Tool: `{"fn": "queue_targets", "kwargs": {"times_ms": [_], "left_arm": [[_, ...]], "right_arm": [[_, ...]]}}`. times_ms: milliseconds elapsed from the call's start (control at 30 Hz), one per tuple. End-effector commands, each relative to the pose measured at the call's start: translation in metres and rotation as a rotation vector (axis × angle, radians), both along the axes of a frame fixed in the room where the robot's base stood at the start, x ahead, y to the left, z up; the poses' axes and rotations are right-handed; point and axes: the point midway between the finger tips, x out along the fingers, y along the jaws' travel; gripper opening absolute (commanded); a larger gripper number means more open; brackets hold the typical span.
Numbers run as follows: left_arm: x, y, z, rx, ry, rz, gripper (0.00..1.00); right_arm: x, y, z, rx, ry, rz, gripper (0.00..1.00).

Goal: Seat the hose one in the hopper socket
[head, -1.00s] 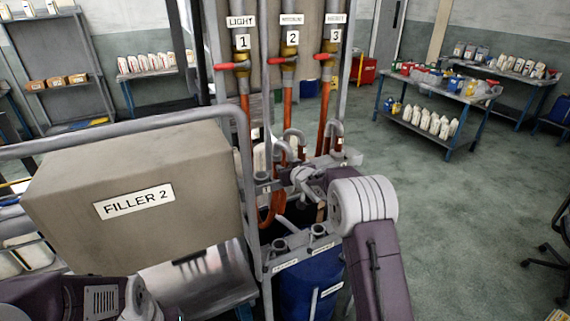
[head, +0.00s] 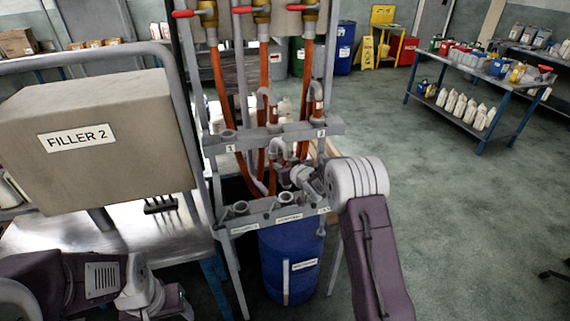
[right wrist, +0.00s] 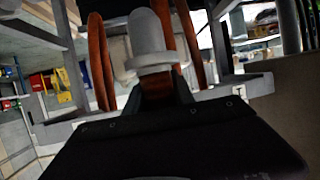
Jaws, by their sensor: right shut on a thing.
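My right gripper (head: 290,174) is shut on the grey curved end of an orange hose (head: 277,150), just above the lower rail. In the right wrist view that grey hose end (right wrist: 150,35) stands in front of the gripper, with a flange below its rounded top. Holder 1 (head: 228,135) on the upper rail is empty, so the held hose appears to be hose one. Two open sockets, the left (head: 240,208) and the middle (head: 283,203), show on the lower rail. Their labels are too small to read. My left arm shows at lower left; its fingertips are not visible.
Two other grey hose ends, one (head: 268,98) in the middle and one (head: 318,92) at holder 3, hang at the upper rail. A blue drum (head: 290,262) stands under the lower rail. The FILLER 2 box (head: 100,150) is at left. Floor (head: 450,220) at right is clear.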

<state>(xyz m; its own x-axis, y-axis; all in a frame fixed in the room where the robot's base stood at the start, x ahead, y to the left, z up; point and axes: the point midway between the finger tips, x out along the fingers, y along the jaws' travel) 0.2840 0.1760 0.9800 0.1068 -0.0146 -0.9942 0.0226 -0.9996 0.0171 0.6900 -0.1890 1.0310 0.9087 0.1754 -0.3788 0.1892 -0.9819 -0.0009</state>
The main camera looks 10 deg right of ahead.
Motion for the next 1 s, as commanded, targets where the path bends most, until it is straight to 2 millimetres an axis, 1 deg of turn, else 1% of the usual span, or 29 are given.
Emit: {"fn": "queue_targets", "kwargs": {"times_ms": [133,333,433,1000], "left_arm": [[0.0,0.0,-0.009,0.0,0.0,0.0,0.63],[0.0,0.0,-0.027,0.0,0.0,0.0,0.63],[0.0,0.0,-0.033,0.0,0.0,0.0,0.63],[0.0,0.0,-0.032,0.0,0.0,0.0,0.63]], "right_arm": [[0.001,0.0,-0.009,0.001,-0.003,0.0,0.0],[0.001,0.0,-0.03,0.001,-0.003,0.0,0.0],[0.001,0.0,-0.036,0.001,-0.004,0.0,0.0],[0.0,0.001,-0.036,0.001,-0.003,0.001,0.0]]}}
